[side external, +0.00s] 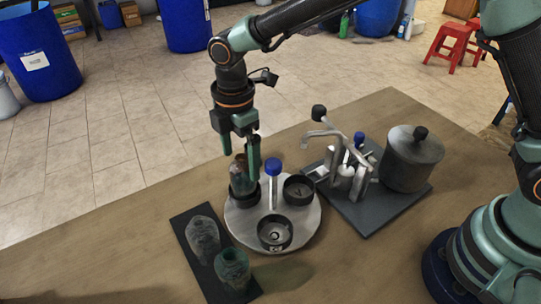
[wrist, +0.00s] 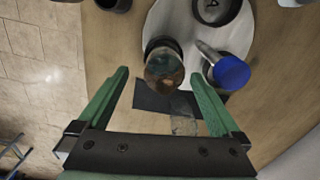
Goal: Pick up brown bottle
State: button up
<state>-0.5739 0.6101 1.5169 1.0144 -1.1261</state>
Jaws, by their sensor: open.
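The brown bottle (side external: 241,182) stands upright in a dark holder at the left side of a round pale plate (side external: 250,240). Its glass looks brownish and see-through. In the wrist view the brown bottle (wrist: 163,72) appears from above, roughly midway between the fingertips. My gripper (side external: 240,158) is open over the bottle, with its green fingers pointing down around its upper part. One finger hides part of the bottle in the side view. My gripper also shows in the wrist view (wrist: 160,74), with clear gaps between fingers and bottle; I cannot tell the exact depth.
A blue-capped object (side external: 273,185) stands close right of the bottle. Black cups (side external: 275,233) sit on the plate. Two greenish bottles (side external: 203,238) are on a dark mat at front left. A metal tap and a grey pot (side external: 411,160) stand at right.

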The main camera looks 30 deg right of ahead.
aim_at(242, 176)
jog(key=shift+s+a+f, duration=0.1)
jog(key=shift+s+f, duration=0.05)
jog(key=shift+f, duration=1.15)
jog(key=shift+s+f, duration=0.15)
jog(key=shift+f, duration=1.15)
grip_shut()
jog(key=shift+r, duration=0.15)
